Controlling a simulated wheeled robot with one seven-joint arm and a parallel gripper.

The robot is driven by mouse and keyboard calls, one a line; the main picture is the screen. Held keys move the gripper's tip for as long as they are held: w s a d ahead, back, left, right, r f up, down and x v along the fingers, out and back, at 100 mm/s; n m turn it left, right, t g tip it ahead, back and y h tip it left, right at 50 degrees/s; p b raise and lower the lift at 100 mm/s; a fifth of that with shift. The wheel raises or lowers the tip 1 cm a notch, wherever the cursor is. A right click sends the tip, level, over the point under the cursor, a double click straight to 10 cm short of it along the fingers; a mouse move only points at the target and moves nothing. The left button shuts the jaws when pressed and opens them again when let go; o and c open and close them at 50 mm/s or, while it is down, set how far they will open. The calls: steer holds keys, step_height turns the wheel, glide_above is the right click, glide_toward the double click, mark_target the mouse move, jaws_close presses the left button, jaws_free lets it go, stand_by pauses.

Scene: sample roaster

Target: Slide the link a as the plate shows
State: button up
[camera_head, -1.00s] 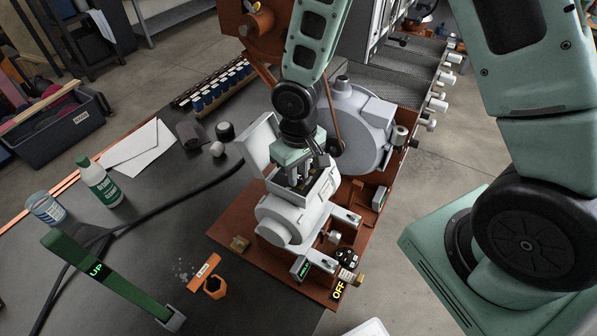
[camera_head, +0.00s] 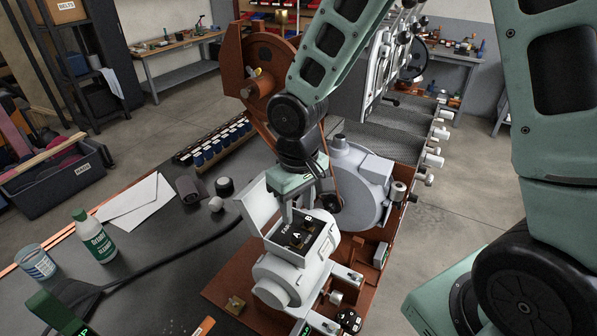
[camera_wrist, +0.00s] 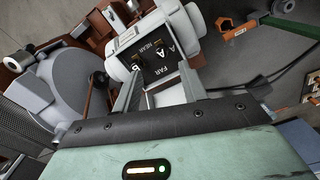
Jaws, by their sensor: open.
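A pale grey box (camera_head: 318,262) stands on the rust-brown machine base with its lid (camera_head: 257,205) open. Its dark top carries two links, marked A (camera_head: 297,236) and B (camera_head: 308,218), with small FAR and NEAR lettering beside them. The wrist view also shows the marked top (camera_wrist: 158,58), with link A (camera_wrist: 165,74) and link B (camera_wrist: 137,69). My gripper (camera_head: 302,204) is over the lid side of the box, fingers pointing down, open and empty. In the wrist view my fingers (camera_wrist: 160,88) stand apart either side of the opening. I cannot tell whether they touch anything.
A round grey blower housing (camera_head: 352,190) stands close behind the box. A dark cable (camera_head: 190,250) crosses the bench to the left.

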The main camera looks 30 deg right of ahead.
step_height(320, 180, up, 9)
steer(key=shift+r+b, duration=0.15)
steer(key=shift+b, duration=0.25)
stand_by(0.4)
